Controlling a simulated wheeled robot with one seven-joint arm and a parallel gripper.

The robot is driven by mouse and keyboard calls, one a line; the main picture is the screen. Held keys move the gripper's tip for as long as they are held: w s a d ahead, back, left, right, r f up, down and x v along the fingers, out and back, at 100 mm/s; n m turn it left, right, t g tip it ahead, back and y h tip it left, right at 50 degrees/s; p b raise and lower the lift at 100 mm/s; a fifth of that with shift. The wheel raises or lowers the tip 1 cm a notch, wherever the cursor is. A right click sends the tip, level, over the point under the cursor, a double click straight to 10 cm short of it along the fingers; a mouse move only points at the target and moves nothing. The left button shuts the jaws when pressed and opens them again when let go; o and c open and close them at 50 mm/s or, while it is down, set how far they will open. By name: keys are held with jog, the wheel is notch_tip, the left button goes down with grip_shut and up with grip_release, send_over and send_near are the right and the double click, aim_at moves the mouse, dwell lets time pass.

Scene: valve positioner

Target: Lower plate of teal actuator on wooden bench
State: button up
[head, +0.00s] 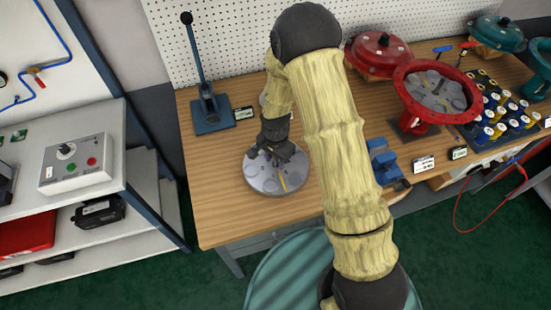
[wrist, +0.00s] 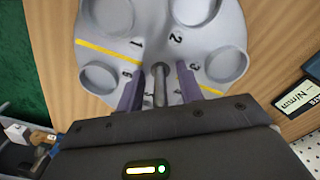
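A grey round plate (head: 262,181) with numbered round recesses and a yellow line appears to lie flat on the wooden bench (head: 220,215). In the wrist view the plate (wrist: 205,45) fills the upper middle, with a thin grey stem (wrist: 160,78) at its centre. My gripper (head: 280,160) is over the plate, pointing down. In the wrist view its two purple fingers (wrist: 160,92) stand on either side of the stem, with a visible gap on each side. Teal actuator parts, a domed cover (head: 497,31) and a bowl (head: 537,82), are at the far right.
A blue lever stand (head: 207,112) is behind left of the plate. A blue vise-like block (head: 383,160) is to its right. A red cover (head: 379,52), a red bowl (head: 437,113) with another grey plate, and a spring tray (head: 497,118) stand right. The bench's front left is clear.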

dwell(0.3)
notch_tip(320, 180, up, 17)
jog(key=b, duration=0.1)
jog(key=shift+r+b, duration=0.2)
jog(key=shift+b, duration=0.15)
dwell(0.9)
jog(key=s+d+r+n+t, duration=0.2)
jog(key=s+d+n, duration=0.5)
jog(key=s+d, duration=0.5)
jog(key=shift+s+d+r+n+t, duration=0.15)
jog(key=shift+d+n+t, duration=0.15)
jog(key=shift+d, duration=0.55)
